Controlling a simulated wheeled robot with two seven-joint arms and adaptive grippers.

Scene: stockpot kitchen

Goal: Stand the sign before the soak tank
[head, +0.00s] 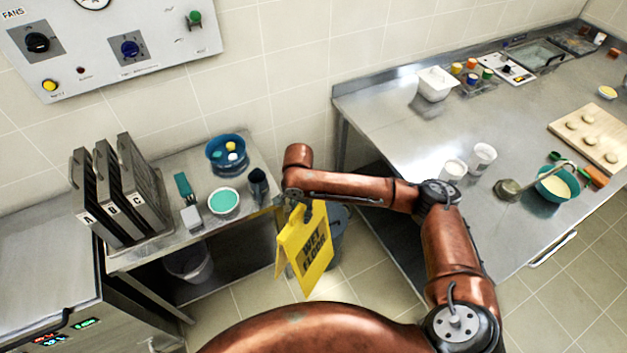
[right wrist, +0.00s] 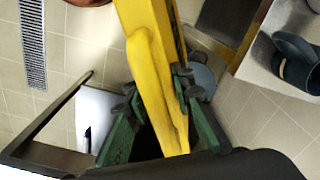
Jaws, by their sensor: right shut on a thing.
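The yellow wet floor sign (head: 308,250) hangs from my right gripper (head: 300,203) in the gap between the left bench and the right counter. Its lettered face is towards me, and it looks slightly tilted and folded. In the right wrist view, the sign (right wrist: 150,70) runs between the green fingers of my right gripper (right wrist: 160,105), which are shut on it. Whether its lower edge touches the floor is not clear. A grey-blue bin (head: 340,222) is partly hidden behind the sign. I cannot tell which thing is the soak tank. My left gripper is out of view.
The left bench carries upright racks marked A, B, C (head: 120,190), a blue bowl (head: 226,153), a teal-filled bowl (head: 223,202) and a dark cup (head: 258,184). A bucket (head: 190,262) stands beneath. The steel counter (head: 425,135) is at right. Tiled floor (head: 255,297) is open in front.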

